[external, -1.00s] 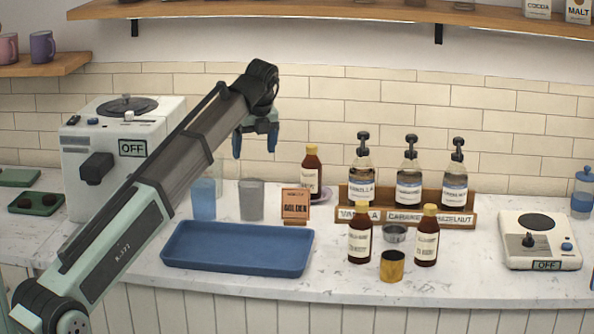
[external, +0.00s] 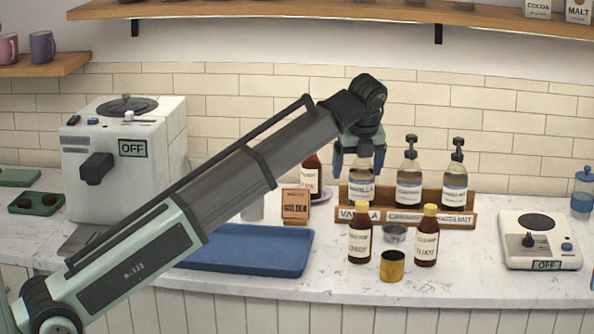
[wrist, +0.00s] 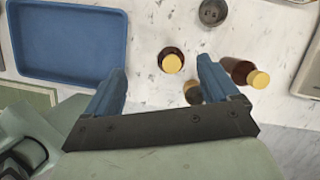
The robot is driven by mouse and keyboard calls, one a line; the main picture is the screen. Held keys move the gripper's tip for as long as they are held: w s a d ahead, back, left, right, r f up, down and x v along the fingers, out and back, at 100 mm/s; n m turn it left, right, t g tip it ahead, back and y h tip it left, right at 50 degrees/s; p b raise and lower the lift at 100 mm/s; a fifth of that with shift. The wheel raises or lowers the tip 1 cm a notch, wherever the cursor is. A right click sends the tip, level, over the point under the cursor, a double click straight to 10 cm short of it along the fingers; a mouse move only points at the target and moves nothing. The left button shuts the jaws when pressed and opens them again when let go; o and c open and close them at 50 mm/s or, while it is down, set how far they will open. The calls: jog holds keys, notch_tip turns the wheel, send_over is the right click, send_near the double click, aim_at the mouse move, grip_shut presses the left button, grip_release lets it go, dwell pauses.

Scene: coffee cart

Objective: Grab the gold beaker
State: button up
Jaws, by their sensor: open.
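The gold beaker (external: 392,266) stands upright near the counter's front edge, between and in front of two yellow-capped brown bottles. In the wrist view the gold beaker (wrist: 192,93) is partly hidden by the right finger. My gripper (external: 359,168) is open and empty, high above the counter, in front of the vanilla bottle in the external view and up and left of the beaker. In the wrist view my gripper (wrist: 160,78) has its blue fingers spread wide.
Brown bottles (external: 360,236) and (external: 427,238) flank the beaker closely. A syrup rack (external: 460,218) is further back, a blue tray (external: 250,262) is left, and a scale (external: 540,240) is right.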

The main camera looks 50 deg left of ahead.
jog(key=s+d+m+t, duration=0.1)
jog(key=d+m, duration=0.1)
jog(key=d, duration=1.4)
send_near(392, 262)
jog(key=w+a+r, duration=0.1)
jog(key=w+r, duration=0.1)
jog(key=shift+n, duration=0.3)
jog(key=x, duration=1.4)
jog(key=shift+s+a+f, duration=0.2)
jog(key=shift+c, duration=0.2)
jog(key=c, duration=1.1)
